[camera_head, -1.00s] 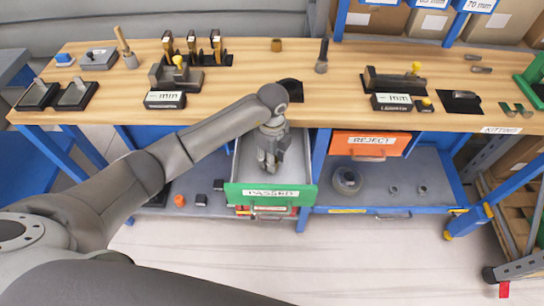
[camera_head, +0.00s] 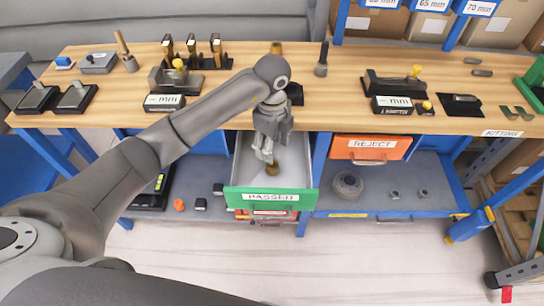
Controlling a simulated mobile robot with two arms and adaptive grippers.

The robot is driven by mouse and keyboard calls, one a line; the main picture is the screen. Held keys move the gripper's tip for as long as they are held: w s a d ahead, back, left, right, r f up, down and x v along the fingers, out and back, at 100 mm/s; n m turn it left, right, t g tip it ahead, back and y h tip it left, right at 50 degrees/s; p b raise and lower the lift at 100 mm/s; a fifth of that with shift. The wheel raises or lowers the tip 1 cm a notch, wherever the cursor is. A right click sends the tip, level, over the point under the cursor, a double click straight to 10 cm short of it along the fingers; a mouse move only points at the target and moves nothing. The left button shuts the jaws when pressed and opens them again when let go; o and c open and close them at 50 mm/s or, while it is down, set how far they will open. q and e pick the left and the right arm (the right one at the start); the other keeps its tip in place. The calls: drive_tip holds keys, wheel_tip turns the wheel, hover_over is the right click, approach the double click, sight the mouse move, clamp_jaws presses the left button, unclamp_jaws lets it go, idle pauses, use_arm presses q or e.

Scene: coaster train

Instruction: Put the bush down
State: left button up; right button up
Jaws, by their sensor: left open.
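The bush (camera_head: 272,168), a small brass-brown cylinder, shows in the open drawer with the green PASSED front (camera_head: 236,197). It appears to rest on the drawer's grey floor. My left gripper (camera_head: 265,157) points down over the drawer, just above and slightly left of the bush in the picture. Its fingers are open, and the bush appears to be clear of them. The gripper covers part of the drawer's inside. My right gripper is out of view.
The wooden bench top (camera_head: 330,100) lies behind the drawer, with gauges and stands on it. Another brass-coloured piece (camera_head: 276,47) stands at its back. The orange REJECT drawer (camera_head: 372,147) is to the right. A round grey pot (camera_head: 347,186) sits on the lower shelf.

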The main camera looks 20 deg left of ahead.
use_arm(q)
drive_tip(key=shift+r, duration=2.2)
